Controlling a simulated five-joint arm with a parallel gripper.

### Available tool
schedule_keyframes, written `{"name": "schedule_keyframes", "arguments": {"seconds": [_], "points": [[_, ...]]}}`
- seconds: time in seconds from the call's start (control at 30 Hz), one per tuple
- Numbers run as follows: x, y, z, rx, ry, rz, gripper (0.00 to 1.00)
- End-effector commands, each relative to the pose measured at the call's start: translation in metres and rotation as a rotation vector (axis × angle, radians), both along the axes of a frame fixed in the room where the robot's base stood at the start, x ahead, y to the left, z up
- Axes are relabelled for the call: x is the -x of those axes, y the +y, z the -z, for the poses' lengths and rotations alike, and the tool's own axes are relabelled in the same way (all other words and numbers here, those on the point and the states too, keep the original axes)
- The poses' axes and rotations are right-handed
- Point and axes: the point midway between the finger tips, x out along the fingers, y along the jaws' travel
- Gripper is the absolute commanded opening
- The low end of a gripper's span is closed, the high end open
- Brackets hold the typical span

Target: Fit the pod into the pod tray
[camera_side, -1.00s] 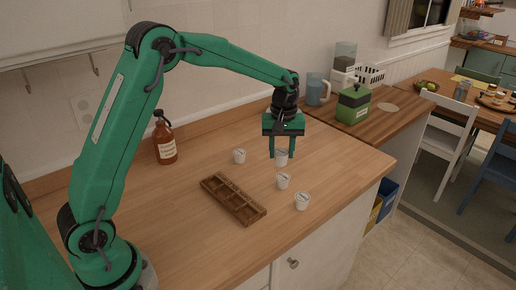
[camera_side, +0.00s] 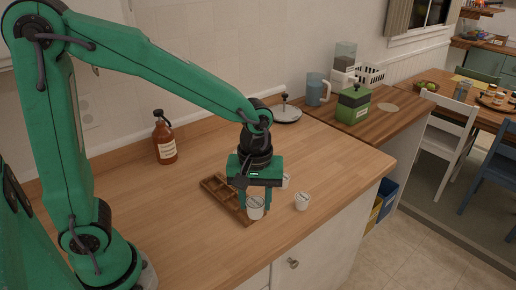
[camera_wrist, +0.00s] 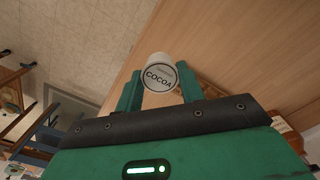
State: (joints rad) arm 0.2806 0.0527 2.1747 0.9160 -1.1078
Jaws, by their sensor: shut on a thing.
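My gripper (camera_side: 254,203) is shut on a white pod (camera_side: 256,210) near the front right end of the brown wooden pod tray (camera_side: 213,187). In the wrist view the held pod (camera_wrist: 159,76) sits between the green fingers (camera_wrist: 158,90), its lid reading "COCOA". The tray has several square compartments, and those in sight look empty; its right part is hidden behind the gripper and pod. I cannot tell the pod's height above the tray or counter. Another white pod (camera_side: 302,201) stands on the counter to the right, and one more (camera_side: 286,181) is partly hidden behind the gripper.
A brown bottle (camera_side: 164,138) stands behind the tray, left of it. A round grey lid-like thing (camera_side: 287,114) lies at the back near the wall. A green container (camera_side: 353,104) and a blue jug (camera_side: 317,89) stand farther right. The front counter is clear.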

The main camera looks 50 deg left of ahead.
Motion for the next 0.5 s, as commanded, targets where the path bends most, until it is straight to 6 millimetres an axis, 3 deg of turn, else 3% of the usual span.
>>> {"name": "schedule_keyframes", "arguments": {"seconds": [0.2, 0.5], "points": [[0.0139, -0.0033, 0.0017, 0.0, -0.001, 0.005, 0.17], [0.0107, 0.0027, 0.0062, 0.0, 0.001, 0.002, 0.17]]}}
